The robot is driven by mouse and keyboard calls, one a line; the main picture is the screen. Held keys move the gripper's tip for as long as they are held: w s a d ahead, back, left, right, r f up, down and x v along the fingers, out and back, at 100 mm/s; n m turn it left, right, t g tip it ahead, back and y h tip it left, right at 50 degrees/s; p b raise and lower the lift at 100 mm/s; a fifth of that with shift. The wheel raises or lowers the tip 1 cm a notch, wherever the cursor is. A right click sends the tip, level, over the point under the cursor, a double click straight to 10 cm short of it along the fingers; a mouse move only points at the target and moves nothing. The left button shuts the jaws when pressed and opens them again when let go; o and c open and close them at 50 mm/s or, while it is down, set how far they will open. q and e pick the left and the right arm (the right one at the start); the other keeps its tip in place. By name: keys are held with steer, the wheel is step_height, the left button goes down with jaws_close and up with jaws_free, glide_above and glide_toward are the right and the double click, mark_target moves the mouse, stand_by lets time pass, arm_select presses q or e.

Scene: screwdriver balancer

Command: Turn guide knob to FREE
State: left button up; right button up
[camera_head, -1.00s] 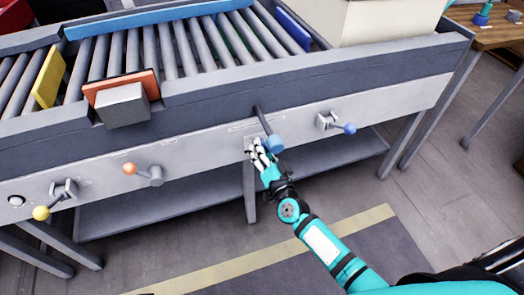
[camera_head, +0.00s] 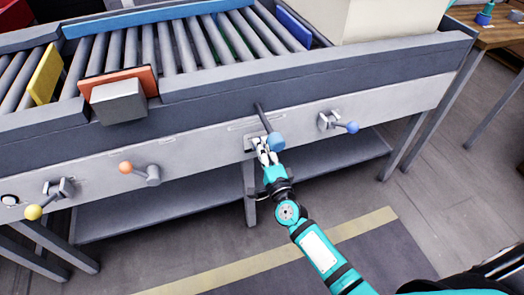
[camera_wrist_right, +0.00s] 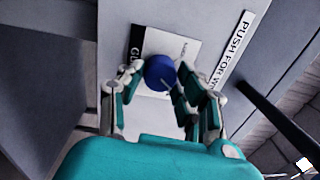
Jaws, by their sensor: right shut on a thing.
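The guide knob (camera_wrist_right: 160,72) is a round dark blue knob on the front panel, seen in the right wrist view with a pale mark on its lower right face. A dark label strip, partly hidden, with letters starting "GU", lies to its left, and a white label plate lies behind it. My right gripper (camera_wrist_right: 158,98) has its fingers on both sides of the knob and is shut on it. In the head view my right gripper (camera_head: 265,148) is at the panel and covers the knob. My left gripper is not in view.
A lever with a light blue end (camera_head: 275,141) sticks out just beside my right gripper. Other handles are a blue-ended one (camera_head: 351,127), an orange-ended one (camera_head: 126,167) and a yellow-ended one (camera_head: 33,212). A lower shelf (camera_head: 330,153) runs beneath the panel.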

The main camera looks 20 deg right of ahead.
steer(key=shift+m, duration=0.9)
steer(key=o, duration=1.2)
steer(key=shift+c, duration=0.2)
steer(key=s, duration=1.2)
steer(key=shift+d+f, duration=0.2)
steer(key=shift+f, duration=0.2)
